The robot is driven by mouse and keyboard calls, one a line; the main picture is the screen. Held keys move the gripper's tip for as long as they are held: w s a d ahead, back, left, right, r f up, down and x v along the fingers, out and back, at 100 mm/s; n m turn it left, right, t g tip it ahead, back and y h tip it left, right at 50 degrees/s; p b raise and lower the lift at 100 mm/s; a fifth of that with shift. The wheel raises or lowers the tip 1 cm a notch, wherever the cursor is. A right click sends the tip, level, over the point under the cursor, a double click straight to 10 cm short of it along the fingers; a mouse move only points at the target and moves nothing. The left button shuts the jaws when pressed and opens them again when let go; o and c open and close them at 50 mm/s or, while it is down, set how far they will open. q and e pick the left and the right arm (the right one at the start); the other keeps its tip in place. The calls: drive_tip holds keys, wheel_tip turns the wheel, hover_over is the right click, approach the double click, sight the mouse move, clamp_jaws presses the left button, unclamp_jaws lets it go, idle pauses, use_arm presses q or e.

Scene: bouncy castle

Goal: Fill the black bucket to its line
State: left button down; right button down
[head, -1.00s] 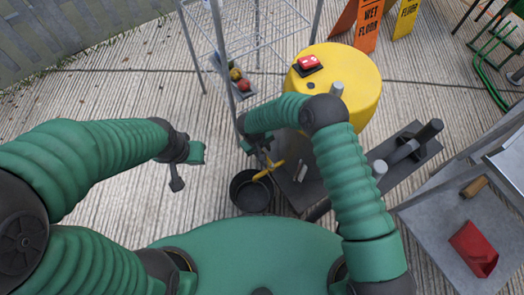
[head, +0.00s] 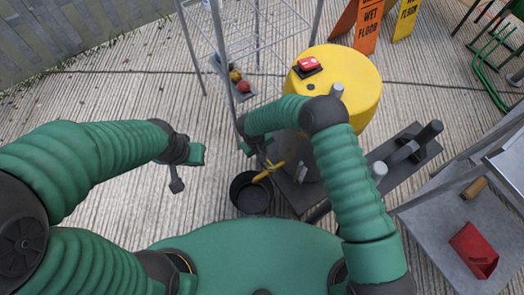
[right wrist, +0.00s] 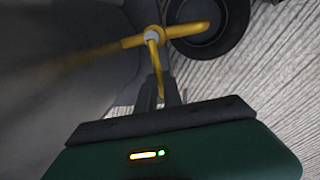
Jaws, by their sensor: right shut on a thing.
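The black bucket (head: 250,192) stands upright on the ground below my right arm in the head view. A yellow tap (head: 264,172) reaches over its rim. In the right wrist view the bucket (right wrist: 207,25) is at the top, cut off by the frame, with the end of the yellow spout (right wrist: 188,29) over it. My right gripper (right wrist: 160,100) is shut on the tap's yellow lever (right wrist: 155,58). The bucket's inside is dark, and I cannot make out a line or the level. My left gripper (head: 182,172) hangs clear to the left of the bucket; its jaw opening is unclear.
A yellow drum (head: 350,85) with a red switch (head: 309,64) stands behind my right arm. A wire rack (head: 262,35) is at the back. A grey bench (head: 440,222) with a red scoop (head: 474,250) is at the right. The decking left of the bucket is clear.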

idle(0.8)
drive_tip(key=n, duration=0.1)
drive_tip(key=s+a+n+p, duration=0.1)
drive_tip(key=n, duration=0.1)
drive_tip(key=n+p, duration=0.1)
drive_tip(key=shift+s+a+n+t+y, duration=0.25)
drive_tip(key=shift+s+n+t+y, duration=0.05)
drive_tip(key=shift+s, duration=0.1)
drive_tip(key=c, duration=1.5)
unclamp_jaws()
drive_tip(key=shift+s+a+r+p, duration=0.4)
drive_tip(key=shift+r+p, duration=0.55)
drive_tip(key=shift+r, duration=1.8)
drive_tip(key=shift+s+a+r+p, duration=0.35)
drive_tip(key=shift+r+p, duration=0.65)
drive_tip(key=shift+r, duration=1.7)
drive_tip(key=shift+s+a+r+p, duration=0.2)
drive_tip(key=shift+s+r+p, duration=0.55)
drive_tip(key=shift+r, duration=2)
